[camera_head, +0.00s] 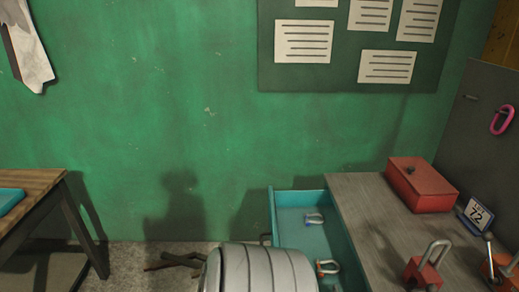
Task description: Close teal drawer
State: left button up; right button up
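The teal drawer (301,199) stands open at the lower middle of the head view. It sticks out to the left from the grey workbench (365,210). A dark handle (265,239) shows on its left-facing front. Inside lie a shackle with blue ends (314,218) and a shackle with orange-red ends (327,268). A pale ribbed rounded body, which looks like part of my arm, covers the near left part of the drawer. I can make out neither gripper's fingertips.
A red box (420,184), a small sign reading 72 (475,215) and red padlocks (424,273) stand on the workbench. A wooden table (30,183) is at the left. Open floor (130,268) lies between. A dark object (180,260) beside the ribbed body is unclear.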

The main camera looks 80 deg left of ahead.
aim_at(329, 239)
jog(key=k+u, duration=0.1)
jog(key=u, duration=0.25)
jog(key=k+l+u, duration=0.1)
jog(key=u, duration=0.25)
jog(key=k+u, duration=0.1)
jog(key=u, duration=1.55)
